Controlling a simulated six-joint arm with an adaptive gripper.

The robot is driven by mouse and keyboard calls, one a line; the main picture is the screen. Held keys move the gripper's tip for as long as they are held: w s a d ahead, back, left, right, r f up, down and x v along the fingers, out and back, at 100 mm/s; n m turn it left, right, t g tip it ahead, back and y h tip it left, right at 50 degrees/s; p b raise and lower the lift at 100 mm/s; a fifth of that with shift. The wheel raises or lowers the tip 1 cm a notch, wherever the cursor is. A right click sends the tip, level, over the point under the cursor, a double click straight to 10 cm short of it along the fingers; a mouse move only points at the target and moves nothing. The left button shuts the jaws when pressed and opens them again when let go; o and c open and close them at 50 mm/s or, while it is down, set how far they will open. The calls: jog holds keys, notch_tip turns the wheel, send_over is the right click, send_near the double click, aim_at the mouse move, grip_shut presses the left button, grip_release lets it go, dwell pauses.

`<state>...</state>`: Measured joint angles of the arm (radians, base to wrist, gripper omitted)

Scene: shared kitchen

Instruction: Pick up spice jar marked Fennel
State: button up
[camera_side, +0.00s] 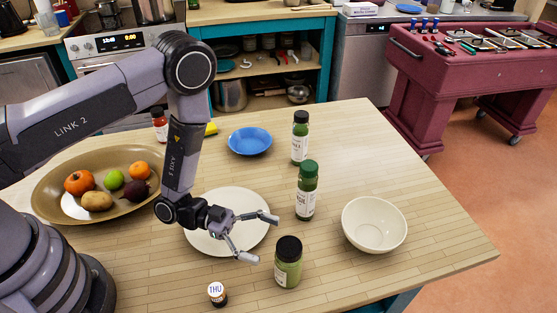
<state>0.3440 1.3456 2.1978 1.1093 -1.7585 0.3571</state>
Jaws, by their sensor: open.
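I cannot read the name Fennel on any jar. A wide green-filled jar with a black lid (288,271) stands upright near the front of the table. A jar with a green lid and white label (306,198) stands behind it, and a dark green bottle with a black cap (300,145) stands farther back. A small dark jar (217,294) at the front edge has a white lid reading "THU". My gripper (263,239) is open and empty, over the right side of the white plate. Its fingers point right, towards the gap between the wide jar and the green-lidded jar.
The white plate (200,240) lies under my gripper. A cream bowl (374,224) stands at the right. A blue plate (249,141) lies at the back. A brown oval dish (52,207) holds produce at left, near a red jar (160,129). The right table corner is clear.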

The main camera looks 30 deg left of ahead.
aim_at(289, 246)
jog(key=d, duration=0.2)
jog(key=w+d, duration=0.1)
jog(key=d, duration=0.1)
jog(key=shift+d, duration=0.4)
jog(key=c, duration=1.3)
jog(key=shift+c, duration=0.2)
jog(key=shift+r, duration=0.15)
